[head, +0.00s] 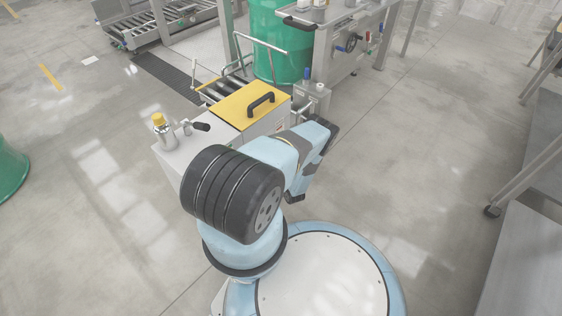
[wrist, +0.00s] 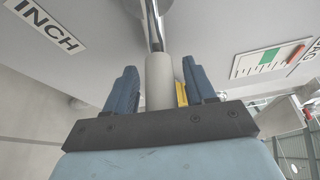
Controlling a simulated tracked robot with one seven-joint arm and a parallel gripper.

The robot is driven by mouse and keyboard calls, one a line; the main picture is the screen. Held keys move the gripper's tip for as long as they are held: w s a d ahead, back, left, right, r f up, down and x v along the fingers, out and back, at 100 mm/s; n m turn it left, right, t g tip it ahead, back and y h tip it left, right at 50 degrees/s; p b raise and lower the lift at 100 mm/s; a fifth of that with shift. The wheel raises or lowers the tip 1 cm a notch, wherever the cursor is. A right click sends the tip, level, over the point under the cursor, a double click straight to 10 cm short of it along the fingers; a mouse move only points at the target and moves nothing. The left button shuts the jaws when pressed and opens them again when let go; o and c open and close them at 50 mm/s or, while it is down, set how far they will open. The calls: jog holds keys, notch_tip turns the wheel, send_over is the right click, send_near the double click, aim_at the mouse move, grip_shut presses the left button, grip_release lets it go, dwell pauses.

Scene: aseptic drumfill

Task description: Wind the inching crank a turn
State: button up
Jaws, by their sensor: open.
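In the wrist view, the inching crank shows as a pale grey cylindrical grip (wrist: 159,82) on a shiny metal rod (wrist: 153,25). It stands near a grey panel with an INCH label (wrist: 46,26). My gripper (wrist: 160,76) is open, with one blue finger on each side of the grip. Gaps show on both sides, so the fingers look apart from it. The grip's lower end is hidden behind the dark gripper bar. In the head view, my arm hides the crank, and I cannot make out the fingers there.
A grey cabinet has a yellow lid (head: 236,106) with a black handle. A yellow-capped fitting (head: 158,120) and a black-knobbed lever (head: 201,127) stand on its top. A green drum (head: 283,45) stands behind. Open floor lies left and right.

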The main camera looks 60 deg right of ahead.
jog(key=f+v, duration=0.1)
jog(key=v, duration=1.2)
jog(key=shift+s+a+r, duration=0.25)
jog(key=shift+s+r, duration=0.1)
jog(key=shift+r, duration=0.05)
